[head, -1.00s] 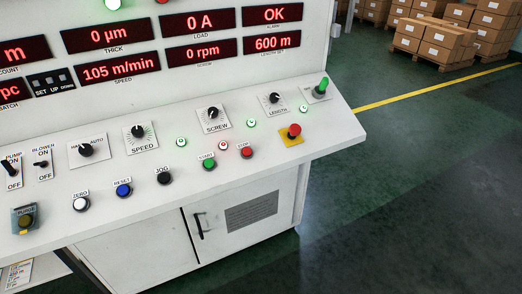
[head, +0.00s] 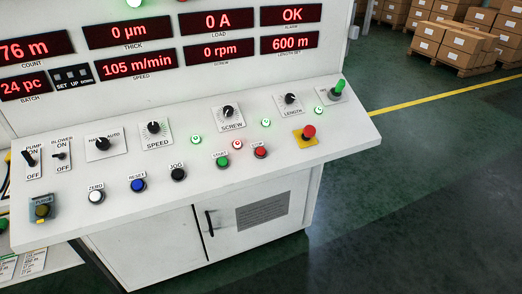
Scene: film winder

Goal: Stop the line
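The control panel (head: 300,160) is a white sloped console seen in the head view. The red STOP button (head: 261,153) sits right of the green START button (head: 222,162). A larger red mushroom button on a yellow plate (head: 308,132) is at the panel's right end. The speed display (head: 138,65) reads 105 m/min, the load display (head: 217,23) 0 A and the screw display (head: 220,50) 0 rpm. The alarm display (head: 292,14) reads OK. A small red lamp (head: 237,144) glows above START and STOP. Neither of my grippers is in view.
Boxes on pallets (head: 454,45) stand far right. The floor right of the console is clear.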

